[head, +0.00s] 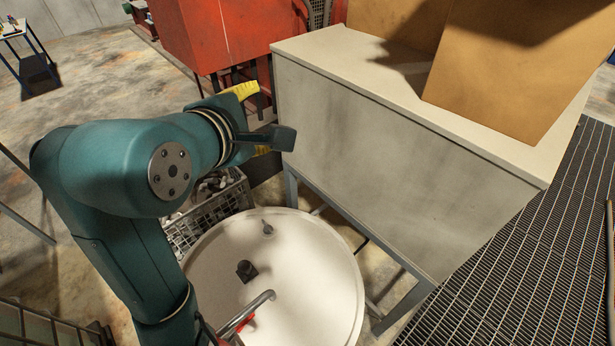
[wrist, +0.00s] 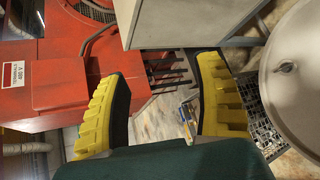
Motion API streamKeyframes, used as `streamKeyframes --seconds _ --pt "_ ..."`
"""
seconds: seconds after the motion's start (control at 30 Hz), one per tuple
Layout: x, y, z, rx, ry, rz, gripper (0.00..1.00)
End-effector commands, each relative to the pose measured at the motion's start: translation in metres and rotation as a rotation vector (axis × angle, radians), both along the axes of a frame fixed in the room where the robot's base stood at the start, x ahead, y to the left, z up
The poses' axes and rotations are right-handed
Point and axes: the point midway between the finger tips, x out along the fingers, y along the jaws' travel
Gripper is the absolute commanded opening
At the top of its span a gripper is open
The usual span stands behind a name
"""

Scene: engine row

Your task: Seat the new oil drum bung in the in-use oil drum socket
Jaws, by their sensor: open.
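The white round oil drum top (head: 310,285) lies below and right of my arm in the head view. It carries a small grey fitting (head: 268,229) near its far side and a dark short piece (head: 246,270) left of its middle. I cannot tell which of these is the bung or the socket. The drum top also shows at the right of the wrist view (wrist: 303,95), with one small fitting (wrist: 286,67) on it. My gripper (wrist: 163,75) has its yellow-padded fingers wide apart, with nothing between them. It is above and beyond the drum, apart from it.
A grey cabinet (head: 380,180) with brown boards (head: 520,70) on top stands right of my gripper. A red machine (head: 225,35) is behind. A wire basket (head: 240,195) of pale items sits beside the drum. A bent metal pipe (head: 250,312) reaches over the drum's near edge.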

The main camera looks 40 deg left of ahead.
Motion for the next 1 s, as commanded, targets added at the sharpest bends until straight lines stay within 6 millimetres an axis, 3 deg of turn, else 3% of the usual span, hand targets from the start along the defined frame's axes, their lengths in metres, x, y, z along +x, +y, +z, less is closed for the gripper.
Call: streamKeyframes --seconds 0.03,0.1,0.17,0.23,0.3,0.4,0.5,0.6,0.73,1.0 --pt "-0.03 0.039 -0.045 -0.034 0.048 0.071 0.68" --pt "-0.064 0.077 -0.091 -0.058 0.082 0.135 0.68" --pt "-0.097 0.105 -0.131 -0.086 0.107 0.188 0.68" --pt "-0.142 0.127 -0.191 -0.155 0.12 0.242 0.68" --pt "-0.175 0.12 -0.262 -0.303 0.071 0.253 0.68" --pt "-0.199 0.085 -0.331 -0.543 -0.069 0.235 0.68" --pt "-0.22 0.05 -0.377 -0.76 -0.229 0.234 0.68" --pt "-0.234 0.025 -0.397 -0.907 -0.363 0.232 0.68" --pt "-0.238 0.013 -0.403 -0.987 -0.445 0.229 0.68" --pt "-0.185 0.025 -0.421 -0.981 -0.432 0.221 0.68"
